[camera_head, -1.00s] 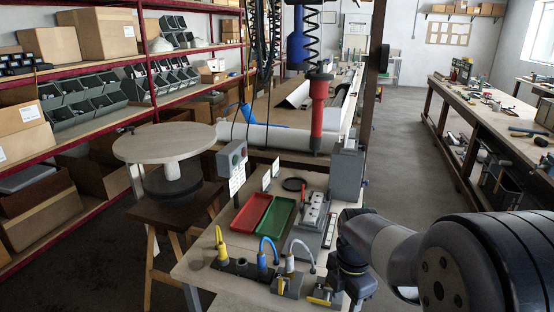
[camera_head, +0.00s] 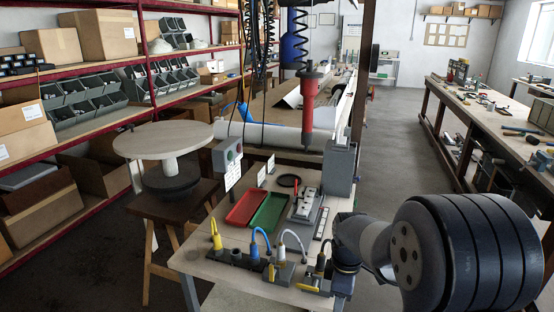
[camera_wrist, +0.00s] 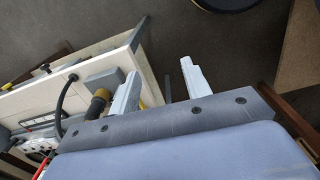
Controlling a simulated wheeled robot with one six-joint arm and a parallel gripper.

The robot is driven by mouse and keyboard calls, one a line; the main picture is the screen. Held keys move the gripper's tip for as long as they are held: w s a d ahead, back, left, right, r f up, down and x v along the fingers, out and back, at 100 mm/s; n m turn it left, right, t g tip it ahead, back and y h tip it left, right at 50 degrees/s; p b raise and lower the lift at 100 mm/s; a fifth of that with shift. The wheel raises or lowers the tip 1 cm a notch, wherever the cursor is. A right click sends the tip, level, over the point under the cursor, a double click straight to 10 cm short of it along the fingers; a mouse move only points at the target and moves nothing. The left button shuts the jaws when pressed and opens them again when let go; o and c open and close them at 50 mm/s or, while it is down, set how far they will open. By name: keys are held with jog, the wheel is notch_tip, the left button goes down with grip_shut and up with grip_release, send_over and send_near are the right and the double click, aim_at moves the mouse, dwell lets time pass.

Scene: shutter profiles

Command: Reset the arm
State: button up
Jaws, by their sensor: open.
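My gripper (camera_wrist: 160,80) is open, with its two pale fingers spread apart and nothing between them in the wrist view. It hangs over dark floor beside the edge of a work table (camera_wrist: 125,52). In the head view my arm reaches from the lower right to the right edge of the small work table (camera_head: 215,268), and the fingers cannot be made out there. Cable plugs stand along the table's front: a yellow one (camera_head: 216,236), a blue one (camera_head: 254,250), a grey one (camera_head: 281,256) and a black one (camera_head: 321,260) close to my arm.
The table also holds a red tray (camera_head: 247,208), a green tray (camera_head: 270,213) and a grey box (camera_head: 340,172). A red tool (camera_head: 308,105) hangs above its far side. A round-topped stand (camera_head: 163,140) is at left. Open floor (camera_head: 395,150) lies between the benches.

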jog(key=shift+w+f+m, duration=0.55)
jog(key=shift+f+m, duration=0.1)
jog(key=shift+m, duration=0.6)
jog(key=shift+w+f+m, duration=0.5)
jog(key=shift+f+m, duration=0.1)
jog(key=shift+m, duration=0.65)
jog(key=shift+s+r, duration=0.1)
